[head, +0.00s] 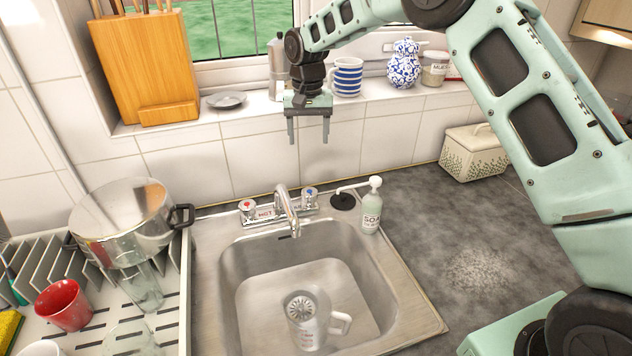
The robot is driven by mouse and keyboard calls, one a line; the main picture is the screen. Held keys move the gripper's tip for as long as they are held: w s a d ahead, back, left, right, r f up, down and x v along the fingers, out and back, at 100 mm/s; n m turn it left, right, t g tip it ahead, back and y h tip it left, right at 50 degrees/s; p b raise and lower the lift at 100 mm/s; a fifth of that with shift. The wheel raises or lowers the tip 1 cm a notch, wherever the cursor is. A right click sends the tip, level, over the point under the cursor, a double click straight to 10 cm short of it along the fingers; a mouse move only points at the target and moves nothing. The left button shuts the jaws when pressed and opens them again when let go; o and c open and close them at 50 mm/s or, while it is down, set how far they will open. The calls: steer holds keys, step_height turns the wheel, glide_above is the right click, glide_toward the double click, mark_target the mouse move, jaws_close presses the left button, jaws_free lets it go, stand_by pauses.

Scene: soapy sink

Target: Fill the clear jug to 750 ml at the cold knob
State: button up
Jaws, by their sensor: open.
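The clear jug (314,334) stands in the sink basin (258,300), near the drain, with its handle to the right. I cannot make out its scale or any water in it. The cold knob (310,196), with a blue mark, is right of the tap spout (287,208). The hot knob (247,209), with a red mark, is on the left. No stream shows at the spout. My gripper (308,138) points down, open and empty, in front of the tiled wall, above the cold knob and apart from it.
A soap bottle (371,208) stands right of the tap. A drying rack (172,318) at left holds a steel pot (122,224), a red cup (64,304) and glasses. The windowsill holds a striped mug (347,78) and a moka pot (277,66). The right counter (450,235) is mostly clear.

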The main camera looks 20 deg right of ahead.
mark_target(309, 191)
step_height(309, 191, down, 17)
steer(key=p, duration=0.6)
steer(key=shift+f, duration=0.15)
steer(key=c, duration=1)
